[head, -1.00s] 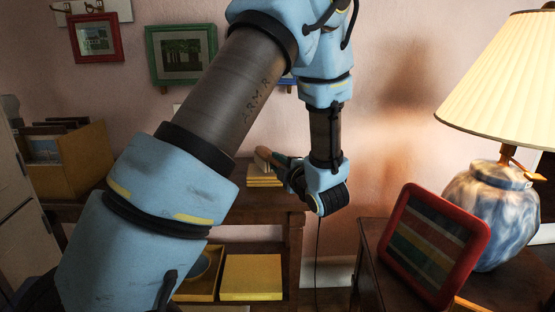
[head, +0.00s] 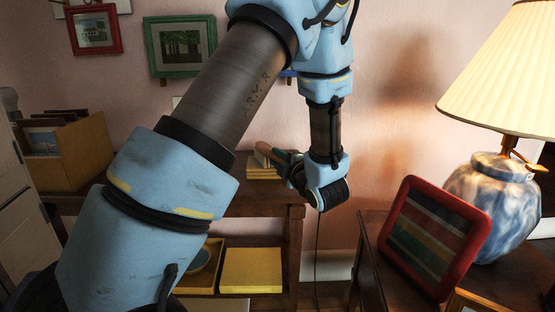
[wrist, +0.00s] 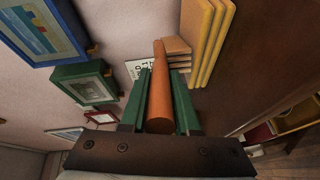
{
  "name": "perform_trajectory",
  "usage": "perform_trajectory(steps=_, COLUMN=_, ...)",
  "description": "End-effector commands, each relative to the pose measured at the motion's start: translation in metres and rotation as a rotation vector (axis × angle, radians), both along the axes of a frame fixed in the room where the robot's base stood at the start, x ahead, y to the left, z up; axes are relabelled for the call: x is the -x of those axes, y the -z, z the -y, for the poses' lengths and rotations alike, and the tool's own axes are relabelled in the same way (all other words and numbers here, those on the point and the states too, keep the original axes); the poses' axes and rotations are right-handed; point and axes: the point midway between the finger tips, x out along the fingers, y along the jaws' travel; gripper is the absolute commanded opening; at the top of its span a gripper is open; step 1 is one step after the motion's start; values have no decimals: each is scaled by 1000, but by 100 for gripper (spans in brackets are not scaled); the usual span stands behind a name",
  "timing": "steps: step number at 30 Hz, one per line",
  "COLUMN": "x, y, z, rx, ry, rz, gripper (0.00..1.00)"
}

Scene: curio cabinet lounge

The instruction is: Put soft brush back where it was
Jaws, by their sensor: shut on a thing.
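My gripper (head: 290,166) is shut on the soft brush. In the wrist view the brush's orange-brown wooden handle (wrist: 160,100) lies between the green fingers of my gripper (wrist: 161,80) and points away from the camera. In the head view the handle (head: 264,149) sticks out to the left of the fingers, above or in front of a stack of yellow slabs (head: 264,174) on the wooden shelf unit's top. The bristles are not clearly seen. I cannot tell whether the brush touches anything there.
A wooden box with cards (head: 75,155) stands left on the shelf unit. Below are a yellow tray (head: 207,270) with a blue bowl and a yellow box (head: 252,271). A red-framed striped picture (head: 435,238) and a lamp (head: 494,205) stand at right. Framed pictures hang behind.

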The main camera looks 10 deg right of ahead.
Motion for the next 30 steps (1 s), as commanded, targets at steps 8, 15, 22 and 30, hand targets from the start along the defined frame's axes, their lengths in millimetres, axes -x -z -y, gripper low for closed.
perform_trajectory(steps=8, x=0, y=3, z=0, rx=1, ry=0, rz=1, gripper=37)
perform_trajectory(steps=15, x=0, y=3, z=0, rx=0, ry=0, rz=0, gripper=64)
perform_trajectory(steps=22, x=0, y=4, z=0, rx=0, ry=0, rz=-1, gripper=64)
perform_trajectory(steps=30, x=27, y=2, z=8, rx=1, ry=4, rz=-1, gripper=64)
